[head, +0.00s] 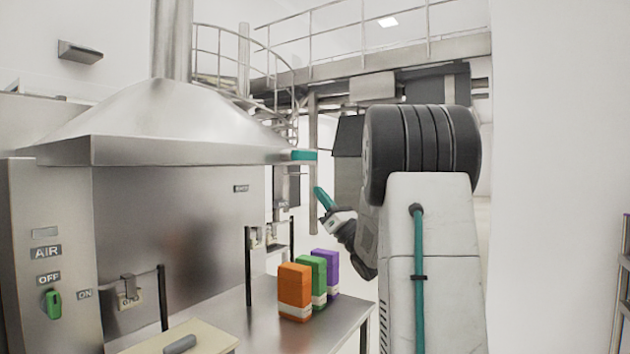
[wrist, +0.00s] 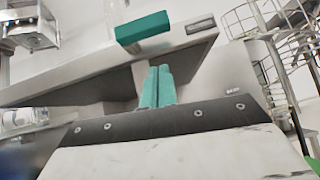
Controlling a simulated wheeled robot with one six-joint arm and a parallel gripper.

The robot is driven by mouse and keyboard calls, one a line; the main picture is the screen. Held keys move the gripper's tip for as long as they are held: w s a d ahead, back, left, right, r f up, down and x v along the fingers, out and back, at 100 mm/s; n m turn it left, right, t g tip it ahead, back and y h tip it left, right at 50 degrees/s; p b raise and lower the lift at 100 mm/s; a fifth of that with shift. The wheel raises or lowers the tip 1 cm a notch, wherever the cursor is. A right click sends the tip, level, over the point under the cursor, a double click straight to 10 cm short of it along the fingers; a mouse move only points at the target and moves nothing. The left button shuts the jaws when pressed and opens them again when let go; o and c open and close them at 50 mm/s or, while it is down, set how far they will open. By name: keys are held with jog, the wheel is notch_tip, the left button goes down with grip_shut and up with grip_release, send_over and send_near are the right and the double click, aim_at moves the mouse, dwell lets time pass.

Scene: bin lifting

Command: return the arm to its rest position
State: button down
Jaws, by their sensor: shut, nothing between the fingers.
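My gripper (head: 320,190) is raised at the middle of the head view, pointing up and to the left, beside my large white upper arm. Its two teal fingers lie together in the wrist view (wrist: 157,70), shut with nothing between them. Part of my gripper's wrist is hidden behind my arm in the head view. The fingers are apart from the hood and clear of the table.
A metal hood (head: 170,150) has a teal block (head: 303,156) at its right corner, just above my gripper. Below stand an orange box (head: 294,290), a green box (head: 318,275) and a purple box (head: 332,272) on a steel table (head: 262,325).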

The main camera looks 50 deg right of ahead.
jog(key=v, duration=0.6)
jog(key=shift+d+f, duration=0.2)
jog(key=shift+s, duration=0.15)
